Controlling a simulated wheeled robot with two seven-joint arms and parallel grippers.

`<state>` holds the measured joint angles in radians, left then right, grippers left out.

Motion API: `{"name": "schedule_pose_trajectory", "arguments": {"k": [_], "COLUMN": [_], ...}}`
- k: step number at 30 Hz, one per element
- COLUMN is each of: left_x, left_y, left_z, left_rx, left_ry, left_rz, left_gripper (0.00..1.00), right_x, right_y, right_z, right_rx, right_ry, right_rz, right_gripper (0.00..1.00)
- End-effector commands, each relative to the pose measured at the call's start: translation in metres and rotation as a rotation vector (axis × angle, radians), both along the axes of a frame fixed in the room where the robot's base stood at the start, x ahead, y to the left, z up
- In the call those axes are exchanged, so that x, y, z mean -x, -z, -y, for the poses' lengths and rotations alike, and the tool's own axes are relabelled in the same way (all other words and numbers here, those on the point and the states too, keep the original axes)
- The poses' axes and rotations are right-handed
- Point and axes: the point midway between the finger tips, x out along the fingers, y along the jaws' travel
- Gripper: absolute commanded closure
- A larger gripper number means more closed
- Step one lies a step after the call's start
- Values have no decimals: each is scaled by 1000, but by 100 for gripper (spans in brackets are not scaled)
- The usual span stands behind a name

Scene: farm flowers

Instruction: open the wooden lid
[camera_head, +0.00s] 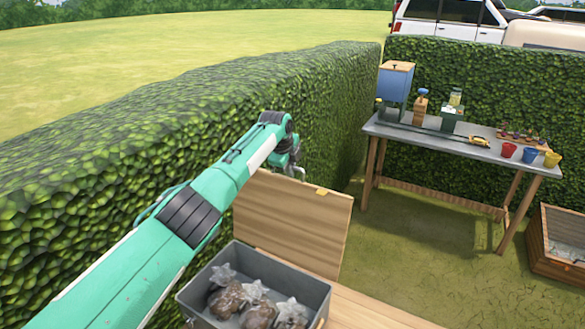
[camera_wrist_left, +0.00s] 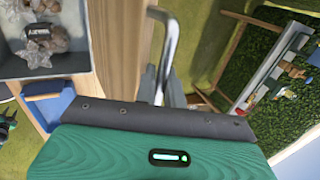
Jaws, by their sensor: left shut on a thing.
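The wooden lid (camera_head: 300,222) stands raised, close to upright, at the back of a grey box (camera_head: 322,295). The open box holds several clear bags of brown contents (camera_head: 258,310).
A hedge (camera_head: 120,130) runs close behind my left arm. A table (camera_head: 450,138) with a blue container (camera_head: 395,84) and coloured pots (camera_head: 508,150) stands at the right. A wooden planter (camera_head: 538,255) is at the far right. Grass between them is clear.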

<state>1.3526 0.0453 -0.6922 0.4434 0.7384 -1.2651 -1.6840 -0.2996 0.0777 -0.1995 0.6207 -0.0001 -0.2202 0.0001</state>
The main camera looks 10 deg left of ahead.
Motion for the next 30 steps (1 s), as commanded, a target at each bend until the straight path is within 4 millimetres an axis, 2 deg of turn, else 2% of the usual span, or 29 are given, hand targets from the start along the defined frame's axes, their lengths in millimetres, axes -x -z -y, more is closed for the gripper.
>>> {"name": "schedule_pose_trajectory", "arguments": {"k": [12,13,15,16,30], "left_x": [1,1,1,1,3], "left_y": [3,3,3,3,-1], "left_z": [-1,-1,-1,-1,-2], "left_rx": [0,0,0,0,-1], "left_ry": [-1,-1,0,0,1], "left_rz": [-4,-5,-5,-5,-5], "left_gripper": [100,87,74,71,71], "right_x": [3,3,3,3,2], "right_y": [0,0,0,0,3], "right_z": [-1,-1,-1,-1,5], "right_rx": [-1,-1,-1,0,5], "right_ry": [0,0,0,0,-3], "right_rz": [-3,-3,-3,-3,-3], "right_gripper": [64,64,64,64,64]}}
